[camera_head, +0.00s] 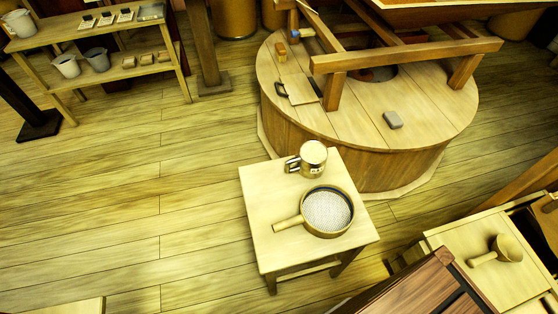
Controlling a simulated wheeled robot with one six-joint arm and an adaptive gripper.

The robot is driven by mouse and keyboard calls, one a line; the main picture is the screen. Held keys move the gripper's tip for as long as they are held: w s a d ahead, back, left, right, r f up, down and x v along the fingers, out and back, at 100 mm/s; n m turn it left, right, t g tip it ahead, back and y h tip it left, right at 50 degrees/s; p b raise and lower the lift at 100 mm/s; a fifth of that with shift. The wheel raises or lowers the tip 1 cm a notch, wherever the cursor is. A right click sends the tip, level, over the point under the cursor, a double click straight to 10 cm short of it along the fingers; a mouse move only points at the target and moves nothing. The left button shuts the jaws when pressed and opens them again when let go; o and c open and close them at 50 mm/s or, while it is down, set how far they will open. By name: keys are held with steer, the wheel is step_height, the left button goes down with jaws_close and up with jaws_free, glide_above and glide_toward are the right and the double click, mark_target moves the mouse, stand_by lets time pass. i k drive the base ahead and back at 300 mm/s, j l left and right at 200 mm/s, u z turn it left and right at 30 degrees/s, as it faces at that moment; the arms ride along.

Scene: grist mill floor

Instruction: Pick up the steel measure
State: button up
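A shiny metal cup with a side handle, which looks like the steel measure (313,160), stands upright near the back edge of a small pale wooden table (264,217). Its handle points left, and a small marking shows on its front. A round sieve (327,210) with a wooden handle lies just in front of it on the same table, its handle pointing left. My gripper is not in view.
A round millstone casing (350,165) with a wooden frame stands behind the table. A shelf (108,73) with pails and small items is at the upper left. Floor left of the table is clear.

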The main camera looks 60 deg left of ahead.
mark_target(312, 159)
steer(key=l+u, duration=0.15)
steer(key=u, duration=0.35)
steer(key=l+u, duration=0.1)
steer(key=u, duration=0.35)
steer(key=j+u, duration=0.15)
steer(key=u, duration=0.35)
steer(key=j+u, duration=0.15)
steer(key=u, duration=0.3)
